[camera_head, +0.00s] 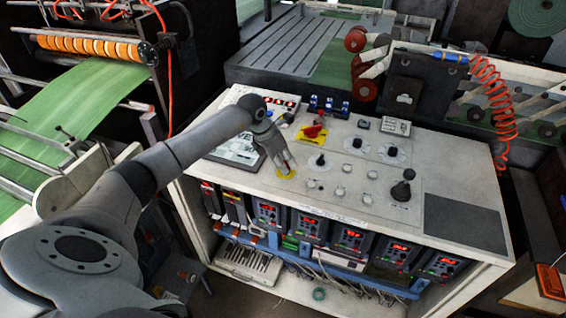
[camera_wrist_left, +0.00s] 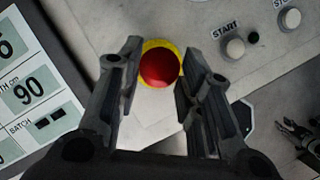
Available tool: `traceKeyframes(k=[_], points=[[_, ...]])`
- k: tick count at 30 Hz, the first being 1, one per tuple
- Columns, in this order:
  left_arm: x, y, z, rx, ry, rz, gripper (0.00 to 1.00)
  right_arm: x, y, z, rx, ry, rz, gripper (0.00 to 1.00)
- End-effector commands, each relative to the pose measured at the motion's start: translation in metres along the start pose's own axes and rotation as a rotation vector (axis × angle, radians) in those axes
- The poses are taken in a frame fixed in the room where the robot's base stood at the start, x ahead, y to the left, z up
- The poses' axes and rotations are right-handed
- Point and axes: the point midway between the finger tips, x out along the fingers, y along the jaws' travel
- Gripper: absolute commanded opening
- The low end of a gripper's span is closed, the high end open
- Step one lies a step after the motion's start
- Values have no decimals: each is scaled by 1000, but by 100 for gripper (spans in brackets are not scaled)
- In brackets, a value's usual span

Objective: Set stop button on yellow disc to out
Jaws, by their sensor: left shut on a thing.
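The stop button (camera_wrist_left: 159,67) is a round red cap on a yellow disc (camera_wrist_left: 147,48) in the left wrist view. My left gripper (camera_wrist_left: 158,85) has one finger on each side of the red cap and is shut on it. In the head view the yellow disc (camera_head: 286,174) shows at the front edge of the panel, and my left gripper (camera_head: 288,166) reaches down over it from the left. The red cap is hidden there by the fingers. How far out the button stands cannot be told.
A red rotary switch (camera_head: 313,131) on a yellow plate stands behind my gripper. A display (camera_head: 238,148) lies left of it. Pale buttons, black knobs and a black joystick (camera_head: 402,186) stand to the right. A dark flat pad (camera_head: 465,223) at the panel's right end is clear.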

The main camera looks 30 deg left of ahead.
Motion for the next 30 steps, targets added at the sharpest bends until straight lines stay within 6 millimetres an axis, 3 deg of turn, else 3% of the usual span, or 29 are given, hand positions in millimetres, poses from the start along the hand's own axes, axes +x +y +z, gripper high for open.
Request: traceKeyframes(k=[3, 4, 9, 20, 23, 30], points=[[-4, 2, 3, -1, -8, 5, 0, -1, -1, 0, 0, 0, -1, 40], [-4, 2, 3, -1, -9, 5, 35, -1, -1, 0, 0, 0, -1, 40], [-3, 2, 3, -1, -7, 4, 56, -1, -1, 0, 0, 1, -1, 40], [-5, 2, 2, 0, -5, 4, 56, -1, 3, 0, -1, 0, 3, 40], [-16, 2, 2, 0, -5, 6, 56, -1, 2, 0, -1, 0, 2, 40], [-65, 3, 2, 1, -7, 8, 56, -1, 1, 0, -1, 0, 1, 40]])
